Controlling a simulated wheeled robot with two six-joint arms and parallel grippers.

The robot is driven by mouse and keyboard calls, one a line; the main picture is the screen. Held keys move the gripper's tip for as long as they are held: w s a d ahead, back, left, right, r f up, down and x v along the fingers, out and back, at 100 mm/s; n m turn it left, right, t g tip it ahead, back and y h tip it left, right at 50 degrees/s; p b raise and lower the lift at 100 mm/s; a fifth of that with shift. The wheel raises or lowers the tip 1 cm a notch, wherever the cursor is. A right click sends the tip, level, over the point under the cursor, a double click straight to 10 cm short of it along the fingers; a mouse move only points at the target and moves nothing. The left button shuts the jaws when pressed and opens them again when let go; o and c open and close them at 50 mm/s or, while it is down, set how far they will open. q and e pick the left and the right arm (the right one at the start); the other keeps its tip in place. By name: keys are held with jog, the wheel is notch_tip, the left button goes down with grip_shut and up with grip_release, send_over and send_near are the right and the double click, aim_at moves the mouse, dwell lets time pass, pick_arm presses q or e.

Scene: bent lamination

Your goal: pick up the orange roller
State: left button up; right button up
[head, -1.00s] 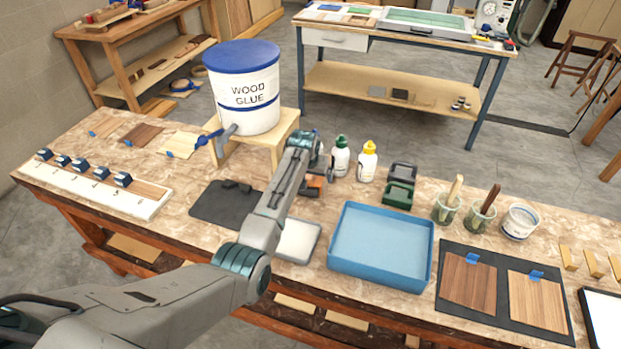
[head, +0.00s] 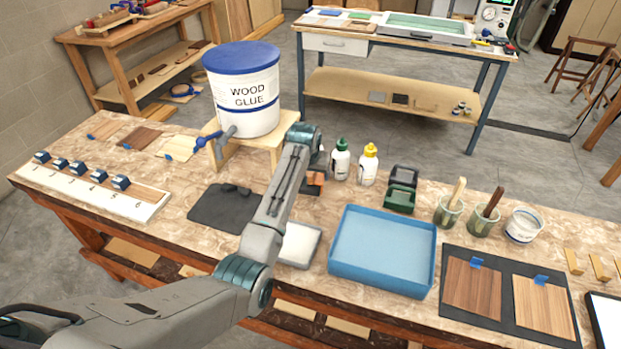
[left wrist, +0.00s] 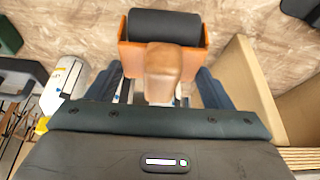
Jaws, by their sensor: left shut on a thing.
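The orange roller shows in the left wrist view with an orange frame (left wrist: 136,58), a black cylinder (left wrist: 165,27) and a tan wooden handle (left wrist: 162,62). In the head view a small part of the orange roller (head: 315,179) shows beside my left arm. My left gripper (left wrist: 160,88) is shut on the roller's handle, with a dark finger on each side. The fingertips are partly hidden by the roller's frame. In the head view my left gripper (head: 308,150) is at the roller, in front of the wooden stand. My right gripper is not in view.
A wood glue bucket (head: 247,90) stands on a wooden stand (head: 284,131) behind the gripper. Glue bottles (head: 340,160) and a green clamp-like block (head: 401,197) are to the right. A blue tray (head: 382,250) and a grey-white pad (head: 298,245) lie nearer.

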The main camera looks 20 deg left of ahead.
pick_arm(q)
jog(key=s+d+r+b, duration=0.1)
jog(key=s+d+b, duration=0.2)
jog(key=s, duration=1)
jog(key=shift+s+d+r, duration=0.2)
jog(key=shift+s+d, duration=0.15)
jog(key=shift+d, duration=0.5)
jog(key=o, duration=0.3)
jog(key=shift+c, duration=0.5)
jog(key=shift+a, duration=0.1)
